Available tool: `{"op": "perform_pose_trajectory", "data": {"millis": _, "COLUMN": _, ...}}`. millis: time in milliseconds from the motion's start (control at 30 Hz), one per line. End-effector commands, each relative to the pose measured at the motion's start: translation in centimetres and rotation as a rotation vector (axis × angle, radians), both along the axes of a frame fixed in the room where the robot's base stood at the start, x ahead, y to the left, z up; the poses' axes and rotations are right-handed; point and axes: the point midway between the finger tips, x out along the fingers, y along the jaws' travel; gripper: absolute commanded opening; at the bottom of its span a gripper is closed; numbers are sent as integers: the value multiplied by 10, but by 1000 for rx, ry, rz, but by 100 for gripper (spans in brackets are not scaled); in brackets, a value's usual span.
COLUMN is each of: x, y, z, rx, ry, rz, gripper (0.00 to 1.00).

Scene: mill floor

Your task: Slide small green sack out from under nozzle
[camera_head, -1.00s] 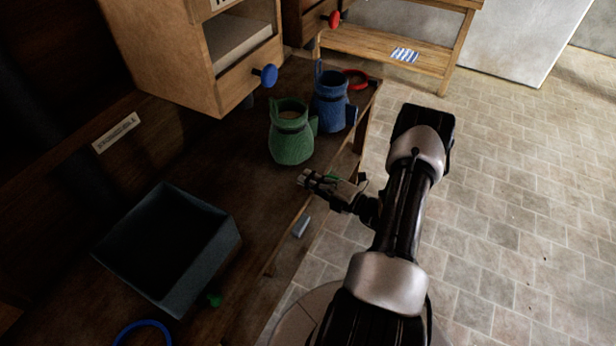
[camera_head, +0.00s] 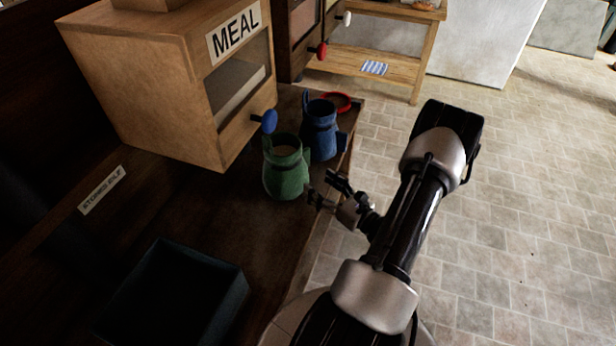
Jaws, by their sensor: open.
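The small green sack (camera_head: 287,178) stands upright and open-topped on the dark bench, with pale brown contents showing in its mouth. It is in front of the wooden MEAL bin (camera_head: 180,95), just below and right of the bin's blue knob (camera_head: 264,123). I cannot make out a nozzle apart from the bin and knob. My gripper (camera_head: 323,188) is open, its fingers spread toward the green sack's right side. The fingertips are very close to the sack; I cannot tell whether they touch it.
A blue sack (camera_head: 320,135) stands close behind the green one, with a red ring (camera_head: 337,102) beyond it. A dark open box (camera_head: 232,296) sits at the front of the bench. The tiled floor (camera_head: 510,230) to the right is clear.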

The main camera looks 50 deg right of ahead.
Motion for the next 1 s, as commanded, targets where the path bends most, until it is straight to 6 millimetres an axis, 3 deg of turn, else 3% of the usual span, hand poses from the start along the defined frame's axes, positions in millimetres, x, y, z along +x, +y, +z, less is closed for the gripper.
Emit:
{"op": "perform_pose_trajectory", "data": {"millis": 167, "x": -11, "y": -4, "z": 6, "rx": -107, "ry": 18, "rz": -32, "gripper": 81}}
{"op": "perform_pose_trajectory", "data": {"millis": 433, "x": -11, "y": -5, "z": 6, "rx": -123, "ry": 21, "rz": -34, "gripper": 99}}
{"op": "perform_pose_trajectory", "data": {"millis": 600, "x": -8, "y": -5, "z": 6, "rx": -122, "ry": 22, "rz": -32, "gripper": 100}}
{"op": "perform_pose_trajectory", "data": {"millis": 767, "x": 8, "y": -7, "z": 5, "rx": -122, "ry": 21, "rz": -28, "gripper": 100}}
{"op": "perform_pose_trajectory", "data": {"millis": 1000, "x": 54, "y": -15, "z": 5, "rx": -123, "ry": 20, "rz": -26, "gripper": 100}}
